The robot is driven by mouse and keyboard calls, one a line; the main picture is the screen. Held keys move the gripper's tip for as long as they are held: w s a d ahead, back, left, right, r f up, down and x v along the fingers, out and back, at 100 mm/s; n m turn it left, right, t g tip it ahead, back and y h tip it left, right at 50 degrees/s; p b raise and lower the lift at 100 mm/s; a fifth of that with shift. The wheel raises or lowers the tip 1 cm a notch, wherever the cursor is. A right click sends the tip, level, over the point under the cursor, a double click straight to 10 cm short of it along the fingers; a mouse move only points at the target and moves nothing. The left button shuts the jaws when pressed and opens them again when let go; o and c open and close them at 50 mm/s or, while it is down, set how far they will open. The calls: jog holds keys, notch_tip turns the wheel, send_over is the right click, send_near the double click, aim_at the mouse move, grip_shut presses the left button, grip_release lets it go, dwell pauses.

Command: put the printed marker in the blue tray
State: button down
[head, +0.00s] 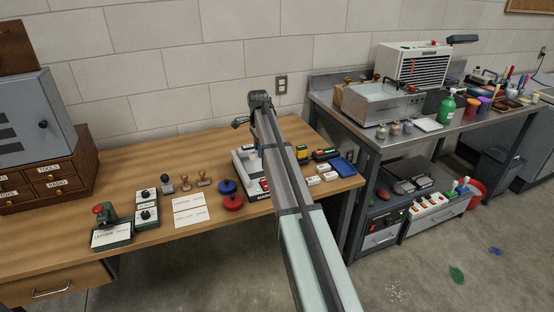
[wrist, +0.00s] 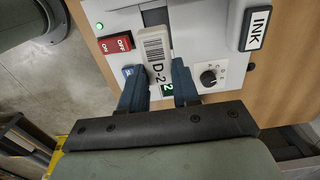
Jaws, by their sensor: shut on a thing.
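The printed marker (wrist: 156,50) is a pale tag with a barcode and "D-2" on it, seen in the wrist view. My gripper (wrist: 160,84) is shut on it, one dark finger on each side of its lower part. The marker is over the face of a white machine (wrist: 209,55); I cannot tell whether it touches it. The blue tray (head: 343,167) lies at the right end of the wooden table in the head view. In that view my arm hides the marker and my gripper's fingers.
The white machine also shows in the head view (head: 240,163), partly behind my arm. Small white blocks (head: 328,176) and dark boxes (head: 325,154) lie close to the blue tray. A red round object (head: 233,202) and stamps (head: 185,183) stand left of the machine.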

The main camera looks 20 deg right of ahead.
jog(key=shift+d+r, duration=0.1)
jog(key=shift+r, duration=0.2)
jog(key=shift+d, duration=0.35)
jog(key=s+d+f+m, duration=0.15)
jog(key=s+d, duration=0.25)
jog(key=d, duration=1.1)
jog(key=s+d+f+m, duration=0.1)
jog(key=s+d+m, duration=0.2)
jog(key=d, duration=1.3)
jog(key=n, duration=0.5)
send_near(345, 167)
jog(key=shift+m, duration=0.25)
jog(key=shift+s+f, duration=0.1)
jog(key=shift+f, duration=2.8)
jog(key=shift+f, duration=0.1)
jog(key=c, duration=0.8)
grip_release()
